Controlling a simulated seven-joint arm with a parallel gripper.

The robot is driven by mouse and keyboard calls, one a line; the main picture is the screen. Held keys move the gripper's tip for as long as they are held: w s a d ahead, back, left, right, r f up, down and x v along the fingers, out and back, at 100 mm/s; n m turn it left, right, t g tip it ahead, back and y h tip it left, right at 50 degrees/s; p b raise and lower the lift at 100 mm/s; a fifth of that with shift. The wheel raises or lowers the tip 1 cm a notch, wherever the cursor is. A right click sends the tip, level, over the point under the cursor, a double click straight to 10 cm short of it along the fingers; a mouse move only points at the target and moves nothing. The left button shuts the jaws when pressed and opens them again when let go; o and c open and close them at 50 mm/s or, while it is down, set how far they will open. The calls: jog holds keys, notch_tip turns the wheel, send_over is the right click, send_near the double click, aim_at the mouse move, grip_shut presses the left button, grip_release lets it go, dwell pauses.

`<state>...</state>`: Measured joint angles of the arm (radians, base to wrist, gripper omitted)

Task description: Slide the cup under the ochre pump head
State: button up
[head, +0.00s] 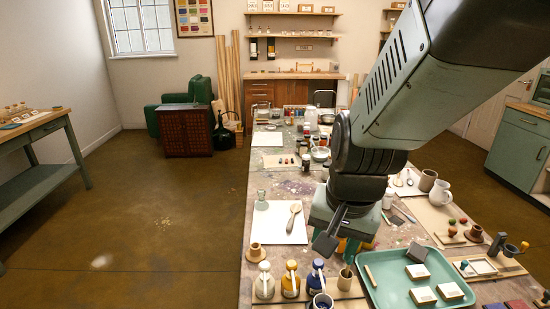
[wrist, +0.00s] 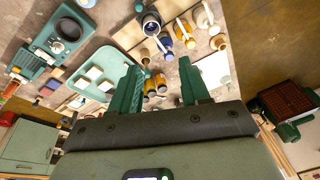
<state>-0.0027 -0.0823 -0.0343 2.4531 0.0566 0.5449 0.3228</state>
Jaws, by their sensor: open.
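The cup (head: 321,302), with a dark inside and a pale rim, stands at the near edge of the head view. It also shows at the top of the wrist view (wrist: 151,25). It is by the blue pump bottle (head: 316,279), not by the ochre one. The ochre pump bottle (head: 290,283) stands in the middle of a row, between the white pump bottle (head: 264,284) and the blue one; its head also shows in the wrist view (wrist: 189,42). My gripper (head: 332,240) is open and empty, above the table beyond the pump row. Its two green fingers (wrist: 162,84) are wide apart.
A green tray (head: 382,292) with white blocks lies to the right of the cup. Amber jars (wrist: 155,86) show between my fingers in the wrist view. A white sheet with a spoon (head: 296,220) lies behind the pumps. A small wooden-based pot (head: 255,253) stands left.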

jog(key=f+m+g, duration=0.1)
jog(key=f, duration=0.8)
jog(key=d+f+m, duration=0.1)
jog(key=f+m, duration=0.1)
jog(key=f, duration=0.7)
jog(key=w+d+f+m+g, duration=0.1)
jog(key=f, duration=0.8)
jog(key=shift+f+g, duration=0.1)
jog(key=shift+g, duration=0.2)
grip_shut()
